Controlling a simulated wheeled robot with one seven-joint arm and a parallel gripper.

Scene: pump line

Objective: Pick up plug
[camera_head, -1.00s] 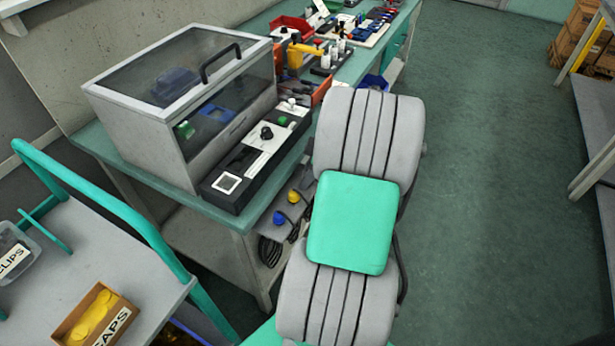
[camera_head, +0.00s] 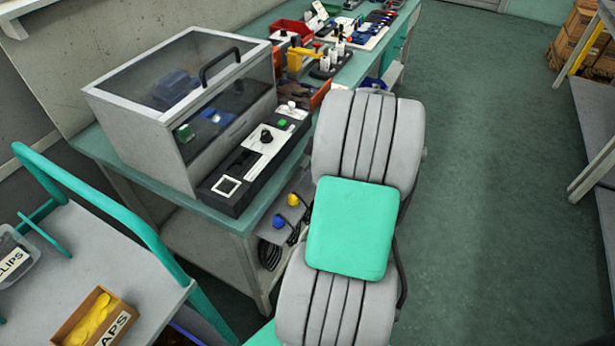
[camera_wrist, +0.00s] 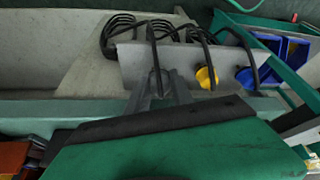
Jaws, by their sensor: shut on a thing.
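In the wrist view my gripper (camera_wrist: 158,92) is shut at the end of a black cable (camera_wrist: 152,45). The plug on that cable is mostly hidden between the fingers, so I cannot tell its colour. A yellow plug (camera_wrist: 205,78) and a blue plug (camera_wrist: 246,78) sit to its right on a grey sloped panel (camera_wrist: 135,65), each with its own black cable. In the head view the yellow plug (camera_head: 293,200) and blue plug (camera_head: 278,221) show beside the workbench's front end. My arm hides my gripper there.
A lidded clear-windowed box (camera_head: 185,105) and a black control panel (camera_head: 240,185) stand on the bench. Tools and bins fill its far end. A trolley (camera_head: 75,245) with bins stands at the left. The floor (camera_head: 490,200) on the right is clear.

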